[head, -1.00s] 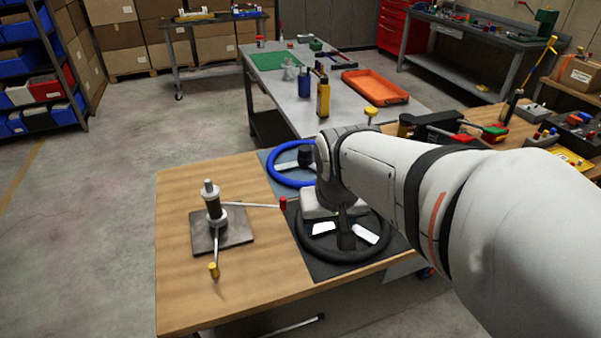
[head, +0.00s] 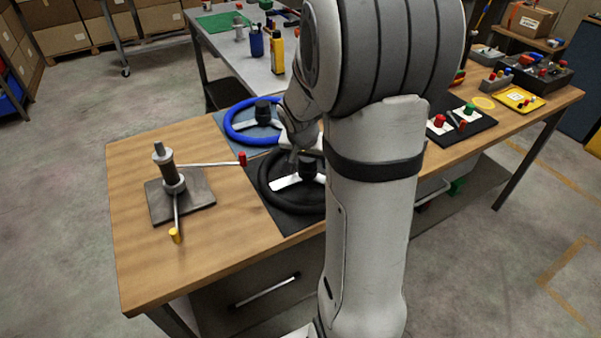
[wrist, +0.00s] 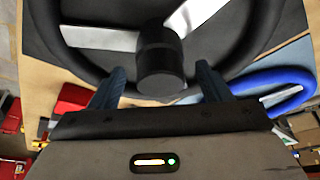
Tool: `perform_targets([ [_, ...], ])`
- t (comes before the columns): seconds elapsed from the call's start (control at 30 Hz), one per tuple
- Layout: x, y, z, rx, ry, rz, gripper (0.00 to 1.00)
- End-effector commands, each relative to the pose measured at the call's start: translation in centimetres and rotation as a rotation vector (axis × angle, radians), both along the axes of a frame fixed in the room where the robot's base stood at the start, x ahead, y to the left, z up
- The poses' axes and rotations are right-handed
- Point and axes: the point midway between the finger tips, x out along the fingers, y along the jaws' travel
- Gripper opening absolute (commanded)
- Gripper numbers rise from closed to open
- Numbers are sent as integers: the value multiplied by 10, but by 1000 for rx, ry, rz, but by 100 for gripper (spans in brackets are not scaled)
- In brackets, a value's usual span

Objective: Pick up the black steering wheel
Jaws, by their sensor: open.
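The black steering wheel (head: 268,190), with silver spokes, lies flat on a dark mat on the wooden table in the head view; my arm hides its right part. It fills the top of the wrist view, where its dark round hub (wrist: 160,62) shows upright. My gripper (wrist: 159,68) is open, with one finger on each side of the hub in the wrist picture. I cannot tell whether the fingers touch it or how high they are above it. In the head view the fingers are mostly hidden behind my arm.
A blue steering wheel (head: 232,127) lies just behind the black one and also shows at right in the wrist view (wrist: 275,83). A stand with red- and yellow-tipped rods (head: 172,180) is to the left. A board with coloured knobs (head: 462,125) is to the right.

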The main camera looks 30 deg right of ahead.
Motion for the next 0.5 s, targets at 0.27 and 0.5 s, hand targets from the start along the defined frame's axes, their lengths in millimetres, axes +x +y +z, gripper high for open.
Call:
perform_targets([
  [0.27,7,-7,-24,1,1,0,71],
  [0.5,7,-7,-24,1,0,0,67],
])
